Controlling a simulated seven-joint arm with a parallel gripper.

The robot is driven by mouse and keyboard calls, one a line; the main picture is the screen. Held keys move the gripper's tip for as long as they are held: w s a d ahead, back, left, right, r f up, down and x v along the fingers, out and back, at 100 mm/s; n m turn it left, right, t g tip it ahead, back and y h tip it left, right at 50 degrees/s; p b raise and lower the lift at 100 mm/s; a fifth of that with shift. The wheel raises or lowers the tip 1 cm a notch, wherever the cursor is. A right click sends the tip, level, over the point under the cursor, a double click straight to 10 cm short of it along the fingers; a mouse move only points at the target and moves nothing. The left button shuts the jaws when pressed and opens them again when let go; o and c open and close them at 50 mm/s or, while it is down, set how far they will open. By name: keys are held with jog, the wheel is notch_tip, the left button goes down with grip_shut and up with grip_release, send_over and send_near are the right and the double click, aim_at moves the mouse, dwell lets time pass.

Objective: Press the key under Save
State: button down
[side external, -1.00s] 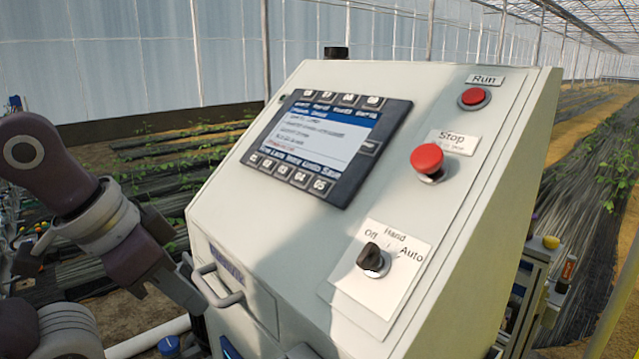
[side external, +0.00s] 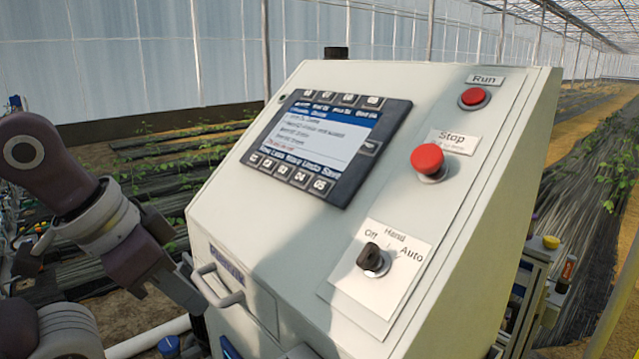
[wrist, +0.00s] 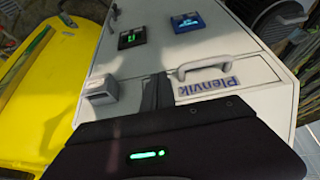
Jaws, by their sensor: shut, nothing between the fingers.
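The screen unit (side external: 325,145) sits on the sloped panel of a pale cabinet in the side view. A row of dark keys runs below its screen, under a strip of small labels. Save is the rightmost label (side external: 331,174), and the key under Save (side external: 321,186) is the last of that row, marked 05. My gripper (wrist: 158,80) is shut and empty in the wrist view, in front of the cabinet's lower face. The wrist view does not show the screen unit.
A drawer handle (side external: 217,287) sticks out of the cabinet front. Right of the screen are a red Run button (side external: 474,97), a red Stop mushroom (side external: 428,160) and a Hand/Auto selector (side external: 372,258). A yellow object (wrist: 50,80) stands at left in the wrist view.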

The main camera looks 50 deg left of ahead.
aim_at(321, 186)
dwell(0.4)
jog(key=w+a+r+m+t+y, duration=0.4)
jog(key=w+r+m+y, duration=0.15)
jog(key=m, duration=0.75)
jog(key=w+d+r+m+t+h, duration=0.1)
jog(key=w+d+r+m+t, duration=0.1)
jog(key=r+m, duration=0.3)
jog(key=w+d+r+m+t+h, duration=0.2)
jog(key=d+r+m+t, duration=0.3)
jog(key=r, duration=0.4)
jog(key=shift+w+m+t, duration=0.15)
jog(key=shift+m+t, duration=0.15)
jog(key=shift+m, duration=0.1)
jog(key=shift+w+f, duration=1.5)
jog(key=shift+f, duration=0.15)
jog(key=shift+w+f, duration=1.45)
jog(key=shift+f, duration=0.15)
